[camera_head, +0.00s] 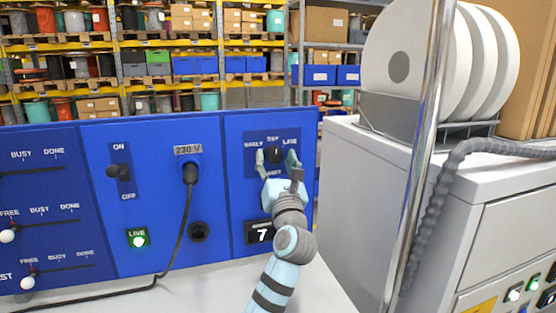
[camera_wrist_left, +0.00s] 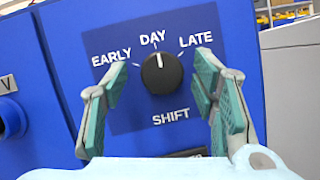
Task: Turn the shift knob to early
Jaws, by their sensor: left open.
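The black shift knob (camera_wrist_left: 162,73) sits on a dark plate on the blue panel, with the labels EARLY, DAY and LATE above it and SHIFT below. Its white pointer line points up toward DAY. In the head view the knob (camera_head: 273,154) shows between the fingers of my left gripper (camera_head: 276,158). In the left wrist view my left gripper (camera_wrist_left: 162,95) is open, one finger on each side of the knob, with gaps between the pads and the knob. My right gripper is in neither view.
The blue panel (camera_head: 100,230) also carries an ON/OFF switch (camera_head: 119,171), a plugged 230 V cable (camera_head: 190,172), a green LIVE light (camera_head: 137,238) and a display reading 7 (camera_head: 262,235). A grey cabinet (camera_head: 360,180) and a metal pole (camera_head: 425,150) stand at right.

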